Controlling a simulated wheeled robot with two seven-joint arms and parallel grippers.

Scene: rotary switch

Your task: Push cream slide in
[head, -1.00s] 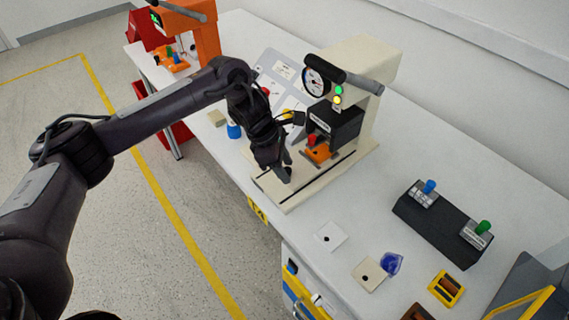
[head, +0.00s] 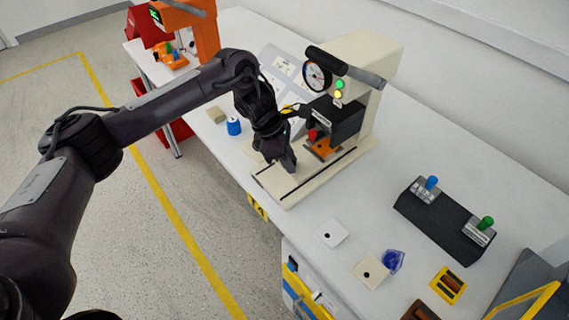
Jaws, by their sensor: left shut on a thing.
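The cream machine (head: 362,54) stands on the white table, with a round gauge and a green and a yellow lamp on its front. Its slide is an orange plate (head: 323,149) with a red knob (head: 313,135), partly under the black block, on a long cream base (head: 285,190) with dark rails. My left gripper (head: 288,165) points down over the base, just left of and in front of the orange plate. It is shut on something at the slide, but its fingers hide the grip. My right gripper does not show.
An orange machine (head: 203,40) stands at the far left. A blue cylinder (head: 234,126) is left of my gripper. A black box with blue and green knobs (head: 445,222) lies right. Square plates (head: 330,233) and a blue piece (head: 393,261) lie near the front edge.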

